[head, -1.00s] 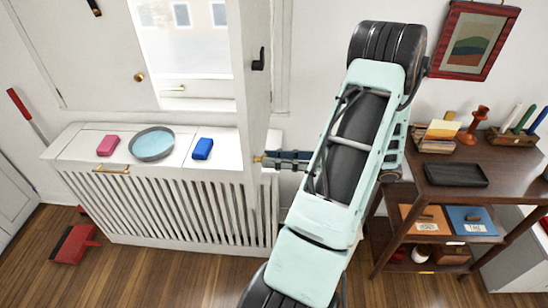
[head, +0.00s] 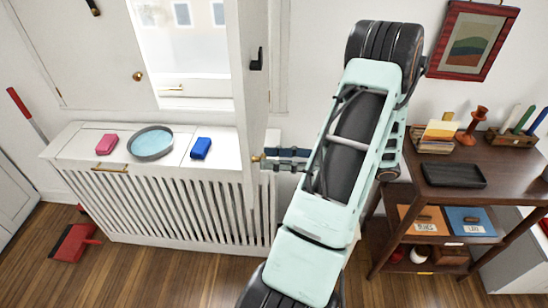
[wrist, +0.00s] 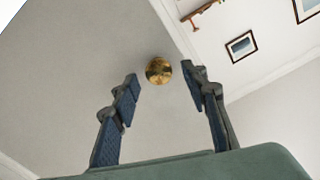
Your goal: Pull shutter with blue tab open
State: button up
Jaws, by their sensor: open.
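The right shutter (head: 250,115) stands swung out from the window, seen nearly edge-on in the head view. Its brass knob (head: 257,158) faces my gripper (head: 270,158). In the wrist view the knob (wrist: 158,70) lies between the open fingertips of my gripper (wrist: 161,76), with a gap on both sides. The left shutter (head: 80,60) has its own brass knob (head: 138,76) and covers the left part of the window. A blue block (head: 201,148) lies on the radiator cover near the right shutter, and a pink one (head: 106,144) lies further left. I see no blue tab on the shutter itself.
The slatted radiator cover (head: 170,205) stands below the window, with a round blue dish (head: 151,142) on top. A dark wooden shelf (head: 400,200) with a black tray (head: 453,174) is right of my arm. A red dustpan (head: 73,242) lies on the floor at left.

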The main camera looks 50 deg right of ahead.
jog(key=shift+s, duration=0.1)
jog(key=v, duration=1.2)
dwell(0.4)
